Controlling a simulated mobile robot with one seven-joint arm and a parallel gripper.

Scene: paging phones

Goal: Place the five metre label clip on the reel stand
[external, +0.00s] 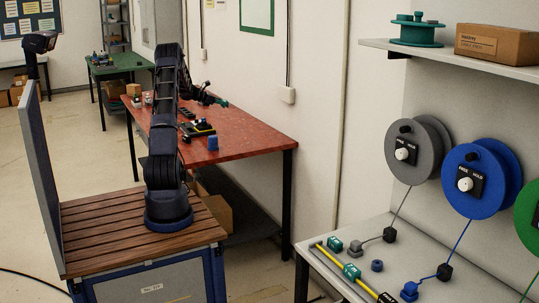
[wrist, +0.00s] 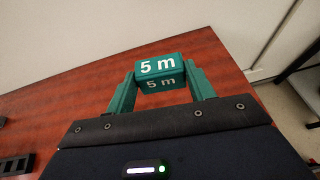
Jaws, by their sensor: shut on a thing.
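The green label clip (wrist: 159,67) marked "5 m" is between the two green fingers of my gripper (wrist: 162,84), which are shut on it. In the wrist view it is above the red table. In the external view my gripper (external: 216,101) is small and dark, over the far part of the red table, and the clip's lettering cannot be read. At the right, a grey reel (external: 411,156), a blue reel (external: 468,180) and a partly cut-off green reel (external: 529,222) hang on a panel above a pale bench (external: 395,232). I cannot tell which part is the reel stand.
The red table (external: 255,138) holds a blue cylinder (external: 213,143) and small dark items. The pale bench bears a yellow strip (external: 333,256), green blocks (external: 351,271) and cabled plugs. A shelf (external: 455,57) above carries a cardboard box (external: 495,44) and a green spool (external: 416,30).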

